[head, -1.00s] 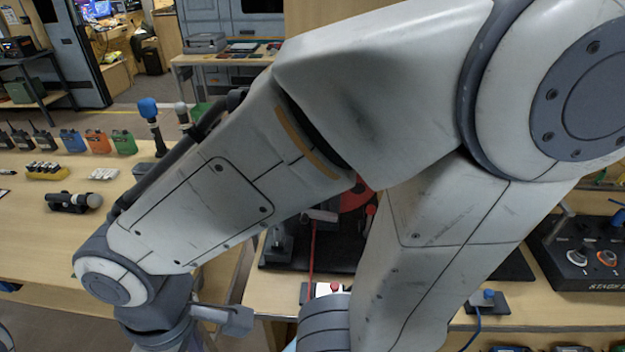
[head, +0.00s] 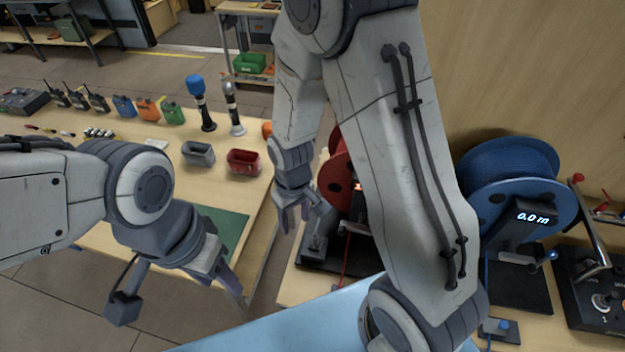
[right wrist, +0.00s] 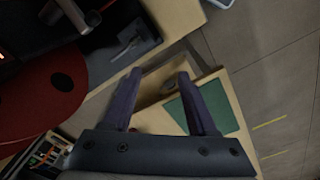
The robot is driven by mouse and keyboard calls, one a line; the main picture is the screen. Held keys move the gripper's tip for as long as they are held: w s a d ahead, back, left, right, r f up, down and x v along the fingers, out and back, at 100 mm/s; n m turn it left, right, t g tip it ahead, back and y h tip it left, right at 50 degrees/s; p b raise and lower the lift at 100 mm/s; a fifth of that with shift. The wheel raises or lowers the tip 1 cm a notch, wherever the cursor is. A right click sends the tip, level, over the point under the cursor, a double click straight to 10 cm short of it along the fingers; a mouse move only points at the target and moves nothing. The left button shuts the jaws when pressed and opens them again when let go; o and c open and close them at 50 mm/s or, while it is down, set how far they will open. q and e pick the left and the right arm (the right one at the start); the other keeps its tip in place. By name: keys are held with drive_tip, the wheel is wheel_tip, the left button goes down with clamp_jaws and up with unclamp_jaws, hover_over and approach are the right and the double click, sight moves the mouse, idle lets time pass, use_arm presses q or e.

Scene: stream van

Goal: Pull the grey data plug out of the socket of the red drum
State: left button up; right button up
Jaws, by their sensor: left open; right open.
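The red drum (head: 336,182) stands behind my right arm, which hides much of it in the head view. Its red side also fills the left of the right wrist view (right wrist: 38,100). A small grey piece (head: 314,246) stands on the drum's black base; it shows in the right wrist view too (right wrist: 130,46). I cannot tell whether it is the data plug, and I cannot make out the socket. My right gripper (head: 302,216) is open and empty, just left of the drum and above the base's left edge. My left gripper (head: 228,278) is open and empty, lower left.
A blue drum (head: 515,170) with a 0.0 m display stands right of my right arm. The left table holds a red bin (head: 244,162), a grey bin (head: 198,153) and a green mat (head: 222,226). A gap separates the two tables.

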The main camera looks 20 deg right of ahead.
use_arm(q)
wheel_tip(320, 180, up, 6)
drive_tip(key=p, duration=0.4)
use_arm(e)
drive_tip(key=m, duration=0.1)
hover_over(315, 234)
wheel_tip(315, 234, down, 3)
drive_tip(key=shift+r, duration=0.1)
drive_tip(key=shift+d+f, duration=0.15)
drive_tip(key=shift+f, duration=0.25)
wheel_tip(315, 234, down, 2)
drive_tip(key=shift+f+b, duration=0.25)
drive_tip(key=shift+b, duration=0.1)
wheel_tip(315, 234, down, 8)
drive_tip(key=b, duration=0.7)
drive_tip(key=shift+r, duration=0.25)
use_arm(q)
wheel_tip(315, 234, down, 8)
drive_tip(key=shift+r, duration=0.15)
use_arm(e)
clamp_jaws()
